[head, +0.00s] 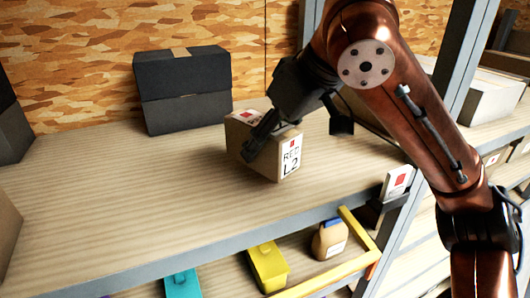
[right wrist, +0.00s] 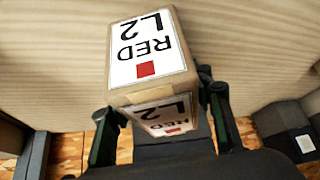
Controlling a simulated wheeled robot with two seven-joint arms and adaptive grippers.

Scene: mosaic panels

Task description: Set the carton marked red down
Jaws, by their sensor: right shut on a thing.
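The carton marked red (head: 262,165) is a small brown box with white labels reading "RED L2" and a red square. My right gripper (head: 258,140) is shut on it, reaching in from the upper right. In the right wrist view the carton (right wrist: 148,55) sits between the two dark fingers of the gripper (right wrist: 160,118), its label upside down. The carton is at the wooden shelf (head: 110,215); I cannot tell whether its underside touches the boards. My left gripper is not in view.
Two stacked dark boxes (head: 183,88) stand at the back, left of the carton. Grey shelf posts rise on the right, near my arm. A lower shelf holds a yellow bin (head: 268,266) and a paper bag (head: 329,240). The shelf's left middle is clear.

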